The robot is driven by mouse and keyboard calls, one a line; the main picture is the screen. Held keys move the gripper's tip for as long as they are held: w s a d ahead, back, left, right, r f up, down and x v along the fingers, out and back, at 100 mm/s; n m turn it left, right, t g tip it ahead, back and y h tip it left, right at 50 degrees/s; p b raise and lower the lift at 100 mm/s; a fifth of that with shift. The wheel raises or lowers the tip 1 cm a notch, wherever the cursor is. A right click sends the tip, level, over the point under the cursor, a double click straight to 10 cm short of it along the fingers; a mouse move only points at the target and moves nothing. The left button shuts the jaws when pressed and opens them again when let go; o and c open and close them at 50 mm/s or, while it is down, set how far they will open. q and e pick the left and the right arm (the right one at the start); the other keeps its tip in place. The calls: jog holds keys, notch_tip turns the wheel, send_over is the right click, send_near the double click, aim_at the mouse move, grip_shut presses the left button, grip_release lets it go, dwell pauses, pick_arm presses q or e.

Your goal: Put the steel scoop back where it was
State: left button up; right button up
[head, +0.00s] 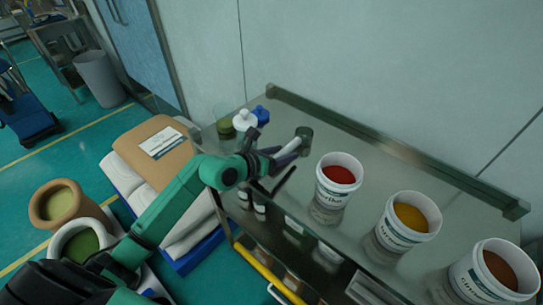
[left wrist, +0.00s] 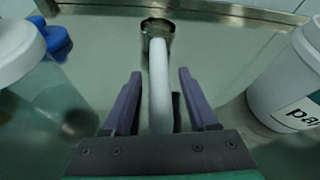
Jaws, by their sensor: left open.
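The steel scoop (head: 305,133) lies on the steel table top (head: 335,132) near its back rail, and it also shows in the left wrist view (left wrist: 157,30). Its pale handle runs from the metal cup toward my left gripper (head: 287,156). In the left wrist view, my left gripper (left wrist: 160,75) is open, with one purple finger on each side of the handle. A gap shows between the handle and each finger. The near end of the handle is hidden by the gripper body. My right gripper is not in view.
White tubs of red (head: 340,175), yellow (head: 411,217) and brown powder (head: 500,270) stand to the right. A clear jar (head: 225,128), a white-capped bottle (head: 244,121) and a blue-capped one (head: 261,115) stand left of the scoop. Sacks (head: 155,150) are stacked beside the table.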

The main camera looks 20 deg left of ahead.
pick_arm(q)
jog(key=b+v, duration=0.1)
jog(key=v, duration=0.4)
jog(key=b+v, duration=0.2)
jog(key=v, duration=0.3)
jog(key=shift+s+a+f, duration=0.1)
jog(key=shift+s+a, duration=0.1)
jog(key=shift+s, duration=0.2)
jog(key=shift+s+a+r, duration=0.15)
jog(key=shift+s+r, duration=0.2)
jog(key=shift+r, duration=0.05)
